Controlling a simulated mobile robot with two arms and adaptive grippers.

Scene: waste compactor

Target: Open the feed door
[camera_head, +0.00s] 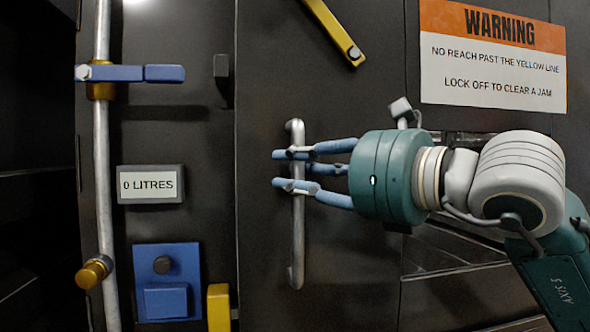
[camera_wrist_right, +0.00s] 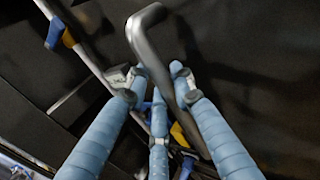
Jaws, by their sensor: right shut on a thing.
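The feed door (camera_head: 340,268) is a dark panel with a vertical silver bar handle (camera_head: 297,245). My right gripper (camera_head: 290,170) comes in from the right, its blue fingers closed around the upper half of the handle. In the right wrist view the handle (camera_wrist_right: 150,45) runs between the fingers of the right gripper (camera_wrist_right: 155,80). The door looks flush with the panel to its left. My left gripper is not in view.
A yellow bar (camera_head: 335,32) sits above the handle. Left of the door are a vertical pipe (camera_head: 103,200) with a blue lever (camera_head: 135,73), a "0 LITRES" display (camera_head: 150,185) and a blue box (camera_head: 167,285). A warning sign (camera_head: 493,55) hangs at upper right.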

